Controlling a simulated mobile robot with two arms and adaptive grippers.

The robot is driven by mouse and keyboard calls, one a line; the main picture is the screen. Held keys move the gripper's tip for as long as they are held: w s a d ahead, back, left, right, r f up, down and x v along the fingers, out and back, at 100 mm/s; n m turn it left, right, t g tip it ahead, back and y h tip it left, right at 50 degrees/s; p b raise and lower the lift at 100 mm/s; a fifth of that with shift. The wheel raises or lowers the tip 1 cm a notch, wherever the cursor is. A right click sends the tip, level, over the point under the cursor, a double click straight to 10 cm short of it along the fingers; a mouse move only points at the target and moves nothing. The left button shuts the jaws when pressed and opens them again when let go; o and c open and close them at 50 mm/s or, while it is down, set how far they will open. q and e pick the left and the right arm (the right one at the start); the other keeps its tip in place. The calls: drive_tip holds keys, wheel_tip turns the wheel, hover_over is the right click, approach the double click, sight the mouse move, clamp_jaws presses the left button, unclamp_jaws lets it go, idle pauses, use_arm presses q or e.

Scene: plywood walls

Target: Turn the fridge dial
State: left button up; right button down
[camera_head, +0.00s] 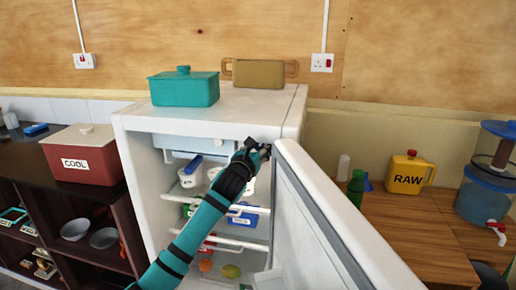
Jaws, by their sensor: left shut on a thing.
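The white fridge (137,160) stands in the middle with its door (310,215) swung open toward the right front. My left arm, in teal sleeves with black bands, reaches up across the opening. My left gripper (261,149) is at the top right inside corner of the fridge, close to the door's hinge side. It is shut on the fridge dial, which the black fingers and wrist hide, so I cannot tell how far it is turned. My right gripper is not in view.
Shelves (190,191) inside hold tubs and boxes, with fruit below. A teal pot (184,90) and a tan container (259,74) stand on top. A red COOL box (85,158) is left; a yellow RAW can (408,174) and a dispenser (484,195) stand on the right-hand wooden counter.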

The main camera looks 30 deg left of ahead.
use_arm(q)
drive_tip(key=c, duration=0.3)
